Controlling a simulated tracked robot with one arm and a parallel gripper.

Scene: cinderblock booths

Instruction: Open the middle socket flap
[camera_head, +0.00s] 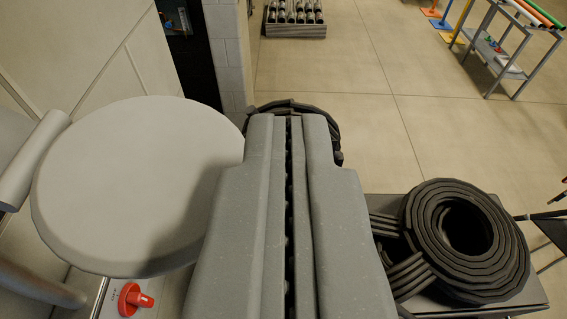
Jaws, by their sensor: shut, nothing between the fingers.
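No socket flap can be made out in this view. My gripper (288,122) reaches up the middle of the picture, its two grey fingers together along a dark central seam. It is shut and nothing shows between the fingers. A red fitting (134,299) on a white surface shows at the lower left; I cannot tell whether it is part of a socket. My gripper hides much of the lower middle.
A large grey disc (140,185) blocks the left side. A thick black coil (465,240) lies on a grey box at the lower right, and another dark coil shows behind my gripper. A metal rack (492,58) with coloured pipes stands far right. Tan floor (430,120) is clear between.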

